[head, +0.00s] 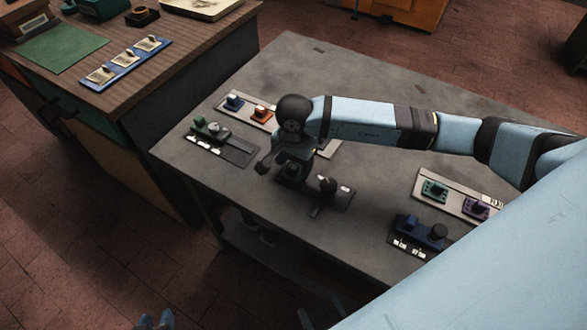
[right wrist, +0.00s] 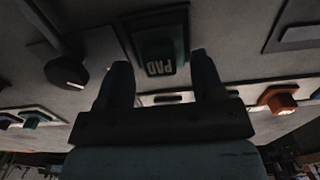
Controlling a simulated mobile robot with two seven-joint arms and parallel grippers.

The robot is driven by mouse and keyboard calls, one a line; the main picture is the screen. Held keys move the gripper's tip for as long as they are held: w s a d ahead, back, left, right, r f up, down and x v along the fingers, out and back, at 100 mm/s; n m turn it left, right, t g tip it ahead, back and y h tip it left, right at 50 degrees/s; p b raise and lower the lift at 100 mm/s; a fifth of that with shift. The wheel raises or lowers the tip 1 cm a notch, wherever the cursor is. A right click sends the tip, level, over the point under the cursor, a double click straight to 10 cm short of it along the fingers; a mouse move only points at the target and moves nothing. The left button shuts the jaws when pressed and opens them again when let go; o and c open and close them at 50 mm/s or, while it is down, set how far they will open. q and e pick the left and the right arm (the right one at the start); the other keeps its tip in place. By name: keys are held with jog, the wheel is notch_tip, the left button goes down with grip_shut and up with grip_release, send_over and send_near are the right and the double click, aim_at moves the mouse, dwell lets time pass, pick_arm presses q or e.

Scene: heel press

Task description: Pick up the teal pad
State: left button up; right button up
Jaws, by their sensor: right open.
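In the right wrist view a dark teal block marked PAD (right wrist: 160,58) sits on a dark plate between and just beyond my right gripper's (right wrist: 157,75) two fingers. The fingers are apart, with nothing held between them. In the head view my right gripper (head: 287,160) points down over the middle of the grey table, above a dark block (head: 292,173), partly hidden by the hand. Whether a finger touches the block cannot be told. A second teal-green piece (head: 434,189) sits on the pale strip at the right. My left gripper is not in view.
A purple piece (head: 477,207) and a blue device (head: 422,232) are at right. The back table (head: 310,60) is clear.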

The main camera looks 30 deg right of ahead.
jog(key=shift+f, duration=0.65)
jog(key=c, duration=1.1)
jog(key=shift+r, duration=0.1)
